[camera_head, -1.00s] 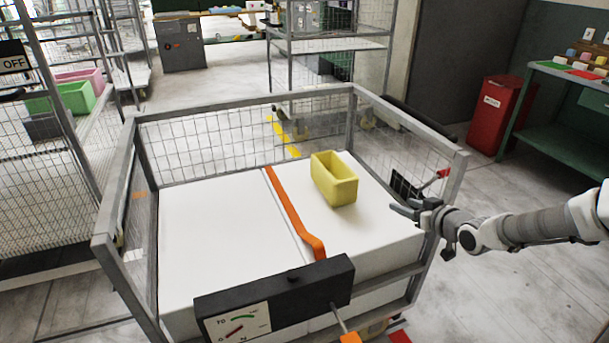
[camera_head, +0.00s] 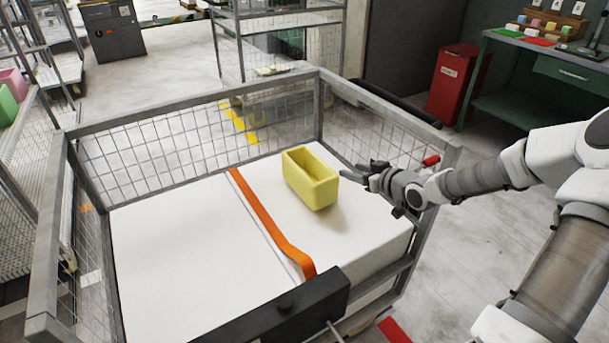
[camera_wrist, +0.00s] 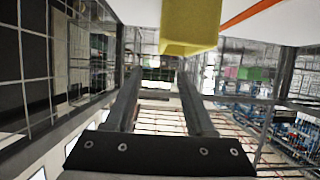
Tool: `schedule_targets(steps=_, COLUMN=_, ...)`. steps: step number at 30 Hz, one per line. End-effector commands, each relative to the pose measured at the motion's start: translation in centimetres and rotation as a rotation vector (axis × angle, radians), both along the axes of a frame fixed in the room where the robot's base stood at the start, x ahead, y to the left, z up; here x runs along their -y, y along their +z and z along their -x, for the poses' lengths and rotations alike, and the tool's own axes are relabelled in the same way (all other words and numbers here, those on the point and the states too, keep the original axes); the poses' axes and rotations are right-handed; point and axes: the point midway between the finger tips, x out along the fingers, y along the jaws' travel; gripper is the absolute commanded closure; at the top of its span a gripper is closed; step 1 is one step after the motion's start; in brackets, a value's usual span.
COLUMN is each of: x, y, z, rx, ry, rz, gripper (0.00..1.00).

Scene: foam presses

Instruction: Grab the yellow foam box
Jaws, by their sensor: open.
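The yellow foam box (camera_head: 311,180) is an open-topped block that sits upright on the white surface of the caged cart, right of the orange strap. It also shows at the top of the wrist view (camera_wrist: 190,27), partly cut off by the frame. My gripper (camera_head: 362,178) is just right of the box in the head view. It is open and empty, with its fingers pointing towards the box and a small gap between. In the wrist view both fingers (camera_wrist: 160,85) are apart with nothing between them.
The cart's metal mesh walls (camera_head: 190,139) surround the white surface (camera_head: 180,250). An orange strap (camera_head: 265,215) runs across it. A black panel (camera_head: 285,310) is at the front. A red bin (camera_head: 457,85) and green table (camera_head: 510,106) stand behind at right. White surface left of the strap is clear.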

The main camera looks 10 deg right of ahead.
Motion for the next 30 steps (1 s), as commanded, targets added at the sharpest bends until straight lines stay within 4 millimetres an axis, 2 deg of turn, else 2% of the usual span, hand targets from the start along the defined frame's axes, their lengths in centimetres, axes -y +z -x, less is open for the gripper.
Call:
schedule_targets(steps=15, x=-3.7, y=-4.2, z=-8.6, rx=0.001, ry=0.003, rz=-0.001, gripper=0.45)
schedule_targets(steps=25, x=-4.8, y=-5.2, z=-10.9, rx=0.0, ry=0.002, rz=-0.001, gripper=0.45)
schedule_targets(steps=30, x=-6.0, y=-6.2, z=-13.1, rx=0.001, ry=0.002, rz=-0.001, gripper=0.45)
